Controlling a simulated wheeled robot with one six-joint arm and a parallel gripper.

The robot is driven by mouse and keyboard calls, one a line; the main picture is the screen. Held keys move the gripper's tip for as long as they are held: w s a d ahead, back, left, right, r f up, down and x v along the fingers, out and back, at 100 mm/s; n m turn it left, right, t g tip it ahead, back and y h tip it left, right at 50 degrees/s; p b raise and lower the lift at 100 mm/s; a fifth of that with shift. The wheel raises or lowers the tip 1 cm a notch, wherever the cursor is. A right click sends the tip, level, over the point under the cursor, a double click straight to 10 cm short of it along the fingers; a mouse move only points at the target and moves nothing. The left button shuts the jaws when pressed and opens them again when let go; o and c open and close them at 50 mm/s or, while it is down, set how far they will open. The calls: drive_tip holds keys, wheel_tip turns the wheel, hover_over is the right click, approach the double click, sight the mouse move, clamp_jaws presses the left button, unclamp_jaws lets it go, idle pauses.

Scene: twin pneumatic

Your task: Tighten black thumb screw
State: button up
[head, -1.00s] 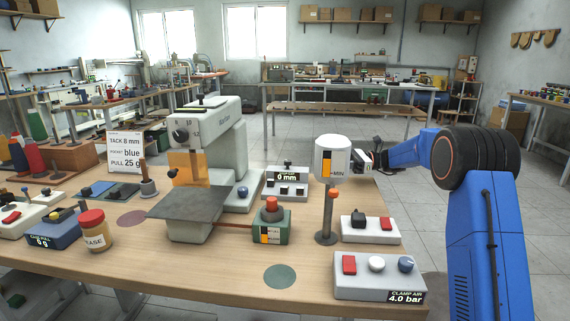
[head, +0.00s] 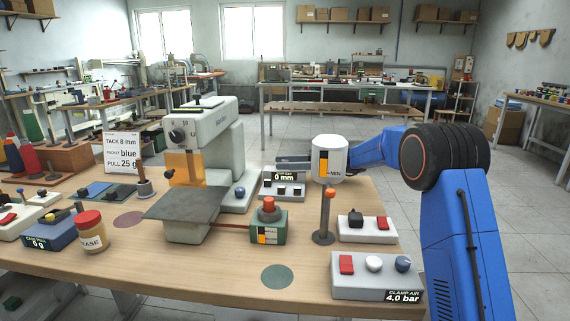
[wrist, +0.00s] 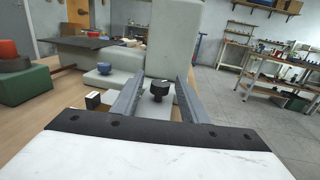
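The black thumb screw (wrist: 159,90) shows in the wrist view as a dark round knob on a short stem. It sits between the two fingers of my gripper (wrist: 160,84), which are apart with gaps on both sides of the knob. In the head view my gripper's fingers (head: 293,163) reach left from behind the white cylinder marked MIN (head: 329,160), just above the grey box with the 0 mm display (head: 284,191). The thumb screw cannot be made out there. The cylinder hides most of the gripper's body.
A grey machine (head: 217,140) stands left of the fingers. A post with an orange top (head: 326,215) and a green block with an orange button (head: 268,225) stand nearer. The clamp air box (head: 352,280) is at the front right edge of the wooden table (head: 200,270).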

clamp_jaws()
drive_tip(key=shift+m+t, duration=0.4)
drive_tip(key=shift+t, duration=0.3)
drive_tip(key=m+t, duration=0.2)
drive_tip(key=t, duration=0.1)
drive_tip(key=m+t, duration=0.2)
drive_tip(key=t, duration=0.1)
drive_tip(key=shift+s+t+h, duration=0.1)
drive_tip(key=shift+t+h, duration=0.2)
drive_tip(key=shift+t, duration=0.1)
drive_tip(key=shift+m+t+h, duration=1.4)
drive_tip(key=shift+m+t, duration=0.7)
drive_tip(key=shift+t, duration=0.5)
drive_tip(key=shift+m+t+h, duration=0.3)
drive_tip(key=shift+t, duration=0.1)
unclamp_jaws()
